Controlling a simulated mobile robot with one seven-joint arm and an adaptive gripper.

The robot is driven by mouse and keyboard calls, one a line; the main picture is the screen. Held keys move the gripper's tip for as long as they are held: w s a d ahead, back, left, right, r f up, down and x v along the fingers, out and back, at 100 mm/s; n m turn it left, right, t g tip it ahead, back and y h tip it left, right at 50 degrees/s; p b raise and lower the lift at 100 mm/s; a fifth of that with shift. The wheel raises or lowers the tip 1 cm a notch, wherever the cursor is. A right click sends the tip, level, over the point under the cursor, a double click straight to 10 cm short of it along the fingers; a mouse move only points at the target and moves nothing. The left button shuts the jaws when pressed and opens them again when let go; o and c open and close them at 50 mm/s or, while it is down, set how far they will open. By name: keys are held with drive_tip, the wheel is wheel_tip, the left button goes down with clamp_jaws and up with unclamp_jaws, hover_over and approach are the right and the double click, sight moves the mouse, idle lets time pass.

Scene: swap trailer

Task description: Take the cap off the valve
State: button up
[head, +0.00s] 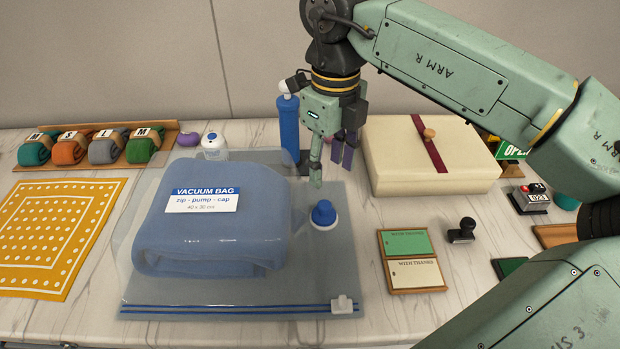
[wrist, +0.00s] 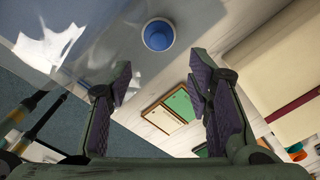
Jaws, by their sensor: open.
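The blue cap (head: 324,211) sits on the white valve (head: 323,223) at the right part of the clear vacuum bag (head: 340,271). The bag holds a folded blue blanket (head: 215,235) and lies flat on the table. The cap also shows in the wrist view (wrist: 158,35), beyond the fingertips and left of the gap's middle line. My gripper (head: 316,180) hangs above and just behind the cap, apart from it. In the wrist view, its two fingers (wrist: 162,85) are spread with nothing between them.
A blue hand pump (head: 289,125) stands behind the bag, beside my gripper. A cream box (head: 415,165) with a red ribbon lies to the right. Two cards (head: 412,275) and a black stamp (head: 462,231) lie right of the bag. The bag's zip slider (head: 342,304) is at the front.

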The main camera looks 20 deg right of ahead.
drive_tip(key=shift+w+d+f, duration=0.1)
drive_tip(key=shift+w+f, duration=0.15)
drive_tip(key=shift+w, duration=0.05)
drive_tip(key=b, duration=0.4)
hover_over(325, 203)
drive_tip(key=f, duration=0.5)
drive_tip(key=shift+s+d, duration=0.1)
drive_tip(key=shift+d, duration=0.15)
drive_tip(key=f, duration=0.1)
drive_tip(key=f+b, duration=0.1)
drive_tip(key=f, duration=0.1)
drive_tip(key=f+b, duration=0.1)
drive_tip(key=f, duration=0.1)
drive_tip(key=shift+a+f, duration=0.1)
drive_tip(key=shift+a, duration=0.2)
drive_tip(key=shift+c, duration=0.2)
drive_tip(key=c, duration=0.9)
drive_tip(key=shift+r, duration=0.2)
